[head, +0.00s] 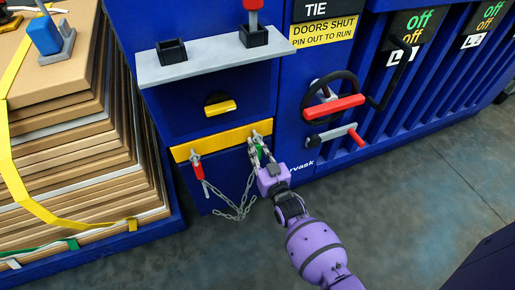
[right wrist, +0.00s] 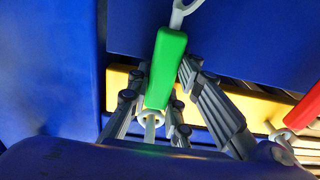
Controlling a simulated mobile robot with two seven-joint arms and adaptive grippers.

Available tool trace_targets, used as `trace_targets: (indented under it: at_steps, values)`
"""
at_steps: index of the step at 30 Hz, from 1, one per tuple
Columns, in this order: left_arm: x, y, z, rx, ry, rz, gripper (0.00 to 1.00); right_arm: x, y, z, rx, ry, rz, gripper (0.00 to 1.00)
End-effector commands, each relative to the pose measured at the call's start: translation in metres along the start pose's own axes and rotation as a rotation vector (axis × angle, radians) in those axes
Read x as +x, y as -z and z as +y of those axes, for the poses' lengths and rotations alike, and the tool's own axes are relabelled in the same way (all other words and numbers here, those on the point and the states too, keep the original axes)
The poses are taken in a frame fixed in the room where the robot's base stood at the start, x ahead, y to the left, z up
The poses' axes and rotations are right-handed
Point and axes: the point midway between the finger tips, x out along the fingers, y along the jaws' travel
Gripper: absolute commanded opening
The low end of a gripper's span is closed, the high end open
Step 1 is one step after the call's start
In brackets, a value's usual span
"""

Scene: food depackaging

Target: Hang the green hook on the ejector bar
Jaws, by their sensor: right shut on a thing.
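The green hook (right wrist: 166,68) has a green grip body with light metal ends. My right gripper (head: 260,158) is shut on it, with grey fingers on both sides of the green part in the right wrist view. The ejector bar, which I take to be the yellow bar (head: 222,140), runs across the blue machine front. The green hook is at the bar's right end, by a metal fitting; I cannot tell whether it is hung there. A red hook (head: 198,170) hangs at the bar's left fitting and also shows in the right wrist view (right wrist: 304,108). My left gripper is out of view.
A chain (head: 238,210) hangs in a loop below the bar. A grey shelf (head: 205,65) with black sockets is above, and a yellow knob (head: 220,107) lies between. A red-handled wheel (head: 333,106) is to the right. Stacked cardboard (head: 75,150) stands left. Floor is clear at right.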

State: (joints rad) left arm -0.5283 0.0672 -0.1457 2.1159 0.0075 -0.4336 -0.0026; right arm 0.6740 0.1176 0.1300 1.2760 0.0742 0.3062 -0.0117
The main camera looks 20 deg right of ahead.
Motion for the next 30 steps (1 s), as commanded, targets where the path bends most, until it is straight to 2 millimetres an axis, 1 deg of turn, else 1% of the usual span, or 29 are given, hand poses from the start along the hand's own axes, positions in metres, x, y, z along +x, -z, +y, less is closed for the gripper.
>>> trace_targets:
  at_steps: [1, 2, 6, 14, 17, 20, 23, 27, 30]
  values:
    - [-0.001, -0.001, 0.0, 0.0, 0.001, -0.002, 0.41, 0.0, 0.001, 0.0, 0.0, 0.0, 0.001, 0.0]
    - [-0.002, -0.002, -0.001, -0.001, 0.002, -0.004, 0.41, 0.0, 0.001, 0.0, 0.0, 0.0, 0.001, 0.23]
    - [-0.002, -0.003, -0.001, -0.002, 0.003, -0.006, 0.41, 0.0, 0.001, 0.0, 0.0, 0.0, 0.001, 0.41]
    - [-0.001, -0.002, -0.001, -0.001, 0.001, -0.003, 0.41, 0.0, 0.0, 0.0, 0.0, 0.0, 0.0, 0.41]
    - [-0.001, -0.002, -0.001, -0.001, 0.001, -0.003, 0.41, -0.004, 0.0, 0.0, 0.0, 0.0, 0.0, 0.41]
    - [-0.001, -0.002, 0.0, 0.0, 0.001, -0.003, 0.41, -0.016, -0.001, 0.0, 0.0, 0.0, -0.002, 0.41]
    - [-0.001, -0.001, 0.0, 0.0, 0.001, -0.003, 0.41, -0.035, -0.001, 0.0, 0.0, -0.001, -0.002, 0.41]
    - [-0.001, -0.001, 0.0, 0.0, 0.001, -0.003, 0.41, -0.066, -0.001, 0.0, -0.001, 0.0, -0.002, 0.41]
    - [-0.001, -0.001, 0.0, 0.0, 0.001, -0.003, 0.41, -0.086, -0.001, 0.0, -0.001, 0.0, -0.002, 0.41]
